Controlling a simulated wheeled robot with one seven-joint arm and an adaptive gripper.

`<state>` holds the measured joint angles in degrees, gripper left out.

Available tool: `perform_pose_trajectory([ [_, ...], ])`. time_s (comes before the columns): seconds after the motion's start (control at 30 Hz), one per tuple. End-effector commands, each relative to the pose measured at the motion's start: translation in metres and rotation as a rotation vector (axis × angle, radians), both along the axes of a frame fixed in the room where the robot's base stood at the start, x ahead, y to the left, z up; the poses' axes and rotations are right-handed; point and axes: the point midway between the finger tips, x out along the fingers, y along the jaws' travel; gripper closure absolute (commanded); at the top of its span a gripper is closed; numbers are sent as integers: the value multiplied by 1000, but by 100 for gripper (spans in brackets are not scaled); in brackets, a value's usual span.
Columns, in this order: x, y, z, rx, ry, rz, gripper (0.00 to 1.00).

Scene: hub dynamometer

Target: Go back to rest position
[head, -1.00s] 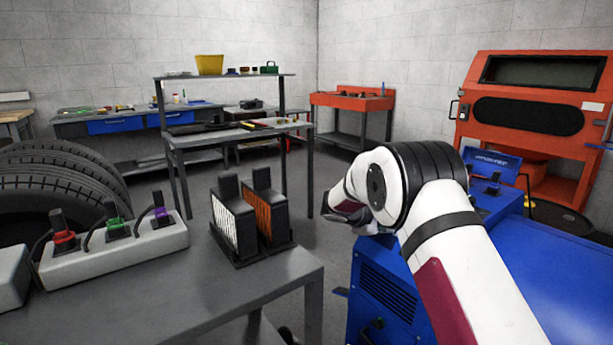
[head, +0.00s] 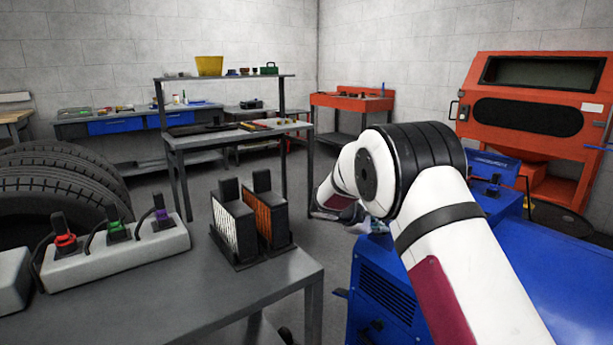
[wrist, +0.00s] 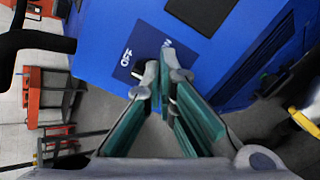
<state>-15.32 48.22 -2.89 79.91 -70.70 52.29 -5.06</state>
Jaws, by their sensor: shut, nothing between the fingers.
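My gripper (wrist: 163,85) shows in the wrist view with its green-padded fingers brought together at the tips and nothing between them. Beyond the fingertips is the blue machine (wrist: 190,40), with a dark label panel on its face. In the head view my white arm reaches in from the lower right and bends at a black-banded joint. The gripper is mostly hidden behind the arm there; only a small grey part shows, near the blue machine (head: 385,290).
A grey table (head: 215,300) at the front left holds a white block with coloured plugs (head: 125,255) and two filter-like units (head: 250,220). A tyre (head: 60,170) stands at the left. An orange cabinet (head: 540,75) stands at the back right. Grey floor shows between the benches.

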Motion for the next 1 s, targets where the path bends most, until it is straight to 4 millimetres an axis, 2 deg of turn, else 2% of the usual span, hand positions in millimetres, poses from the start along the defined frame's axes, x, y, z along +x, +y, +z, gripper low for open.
perform_pose_trajectory([
  [0.13, -6, 8, 8, -1, 0, 1, 100],
  [0.43, -8, 9, 9, 1, -1, -2, 100],
  [0.57, -20, 0, 25, 26, -9, -40, 100],
  [0.67, -45, -13, 52, 75, -21, -110, 100],
  [0.77, -82, -29, 82, 143, -33, -201, 100],
  [1.0, -188, -55, 138, 315, -51, -418, 100],
])
